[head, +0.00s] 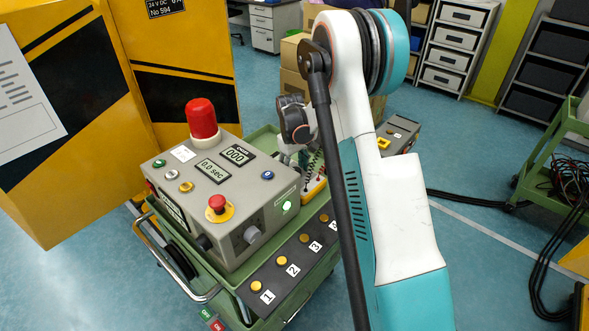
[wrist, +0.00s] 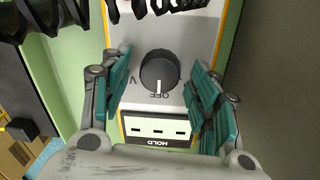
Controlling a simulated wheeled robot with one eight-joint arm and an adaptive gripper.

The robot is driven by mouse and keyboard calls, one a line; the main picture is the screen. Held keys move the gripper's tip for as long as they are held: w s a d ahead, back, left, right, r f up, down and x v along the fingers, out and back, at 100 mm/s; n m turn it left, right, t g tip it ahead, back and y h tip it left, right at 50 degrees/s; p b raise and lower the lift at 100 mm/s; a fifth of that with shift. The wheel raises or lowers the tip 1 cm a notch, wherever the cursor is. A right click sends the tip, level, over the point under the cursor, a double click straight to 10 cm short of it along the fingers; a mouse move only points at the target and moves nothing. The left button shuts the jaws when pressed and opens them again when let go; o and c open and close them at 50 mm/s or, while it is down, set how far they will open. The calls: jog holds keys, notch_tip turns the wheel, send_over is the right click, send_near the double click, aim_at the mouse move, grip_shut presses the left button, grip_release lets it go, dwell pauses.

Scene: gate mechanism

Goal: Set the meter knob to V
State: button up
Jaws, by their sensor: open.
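The meter knob (wrist: 160,70) is a round black dial on the meter's light grey face (wrist: 204,30). Its white pointer line is directed toward the OFF label. The V label (wrist: 132,80) is just to the left of the knob in the wrist view. My gripper (wrist: 158,77) is open, with teal-padded fingers on either side of the knob and a visible gap on both sides. I cannot tell how far above the face the fingertips are. In the head view, the yellow-edged meter (head: 315,188) is partly hidden behind my arm, and the fingers are not clear.
A grey control box (head: 215,190) with a red mushroom button (head: 217,203) and red lamp (head: 201,118) stands left of the meter on a green cart. Dark coiled cables (wrist: 165,6) cross the top of the wrist view. Below the knob is a HOLD panel (wrist: 157,130).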

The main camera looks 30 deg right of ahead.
jog(key=c, duration=1.1)
jog(key=shift+o, duration=0.2)
jog(key=shift+m, duration=0.3)
jog(key=m, duration=0.5)
jog(key=shift+d+m+p, duration=0.1)
jog(key=shift+m+p, duration=0.2)
jog(key=m, duration=0.5)
jog(key=shift+w+m+g, duration=0.1)
jog(key=shift+m+g, duration=0.2)
jog(key=shift+g, duration=0.1)
jog(key=o, duration=1.1)
jog(key=shift+c, duration=0.2)
